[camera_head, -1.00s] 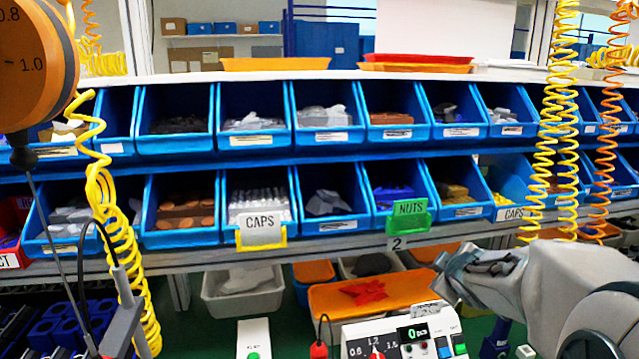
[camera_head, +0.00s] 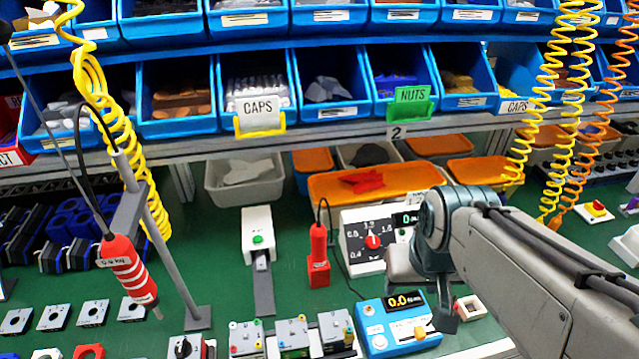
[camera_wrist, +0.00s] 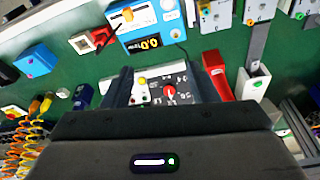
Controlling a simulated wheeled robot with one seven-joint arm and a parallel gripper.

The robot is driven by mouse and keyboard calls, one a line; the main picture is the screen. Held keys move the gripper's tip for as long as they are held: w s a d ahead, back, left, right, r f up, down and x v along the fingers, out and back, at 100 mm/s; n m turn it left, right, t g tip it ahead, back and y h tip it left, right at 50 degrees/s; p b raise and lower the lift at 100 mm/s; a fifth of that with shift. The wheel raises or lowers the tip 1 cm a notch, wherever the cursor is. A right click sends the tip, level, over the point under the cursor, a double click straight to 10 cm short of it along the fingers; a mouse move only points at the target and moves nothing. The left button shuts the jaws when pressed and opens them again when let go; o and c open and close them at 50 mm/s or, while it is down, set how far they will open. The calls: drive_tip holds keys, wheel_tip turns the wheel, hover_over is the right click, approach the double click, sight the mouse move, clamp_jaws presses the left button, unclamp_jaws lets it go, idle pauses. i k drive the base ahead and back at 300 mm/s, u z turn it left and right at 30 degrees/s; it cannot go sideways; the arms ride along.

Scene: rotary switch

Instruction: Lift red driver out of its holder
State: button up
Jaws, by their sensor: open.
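The red driver (camera_head: 318,242) stands upright in a red holder (camera_head: 319,272) on the green bench, left of a white box with a red dial (camera_head: 373,242). A black cable rises from its top. In the wrist view the red driver (camera_wrist: 213,66) shows just right of my right finger. My gripper (camera_head: 446,312) is to the right of the driver in the head view, partly hidden by my arm. In the wrist view my gripper (camera_wrist: 166,84) is open and empty, with the dial box (camera_wrist: 170,92) seen between its fingers. It does not touch the driver.
A blue meter (camera_head: 398,325) reading 0.0 stands in front of the dial box. A white unit (camera_head: 257,235) with a green button is left of the driver. Another red tool (camera_head: 128,270) hangs from a yellow coil at left. Bins and a shelf edge overhang the back.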

sight(318, 233)
drive_tip(key=k, duration=0.5)
drive_tip(key=z, duration=1.95)
drive_tip(key=k, duration=1)
drive_tip(key=u, duration=1.65)
drive_tip(key=i, duration=0.5)
drive_tip(key=u, duration=0.1)
